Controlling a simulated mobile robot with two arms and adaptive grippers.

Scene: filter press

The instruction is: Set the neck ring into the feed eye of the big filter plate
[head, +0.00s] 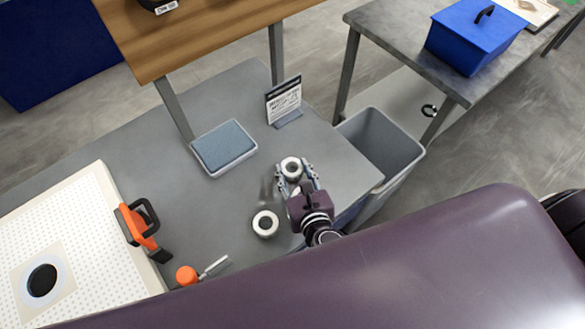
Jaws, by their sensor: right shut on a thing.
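The big filter plate (95,215) is a white, dotted slab lying on the grey table at the left. Its feed eye (42,280) shows as a dark round opening in a pale square patch. My right gripper (294,176) is shut on a white neck ring (291,163), right of the plate and well away from the feed eye. The fingers hide part of this ring. My left gripper is not in view.
An orange and black handle (140,230) stands at the plate's right edge. An orange-handled tool (187,275) lies nearby. A tray with a blue-grey pad (223,146), a sign (284,98) and a grey bin (385,150) are farther back.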

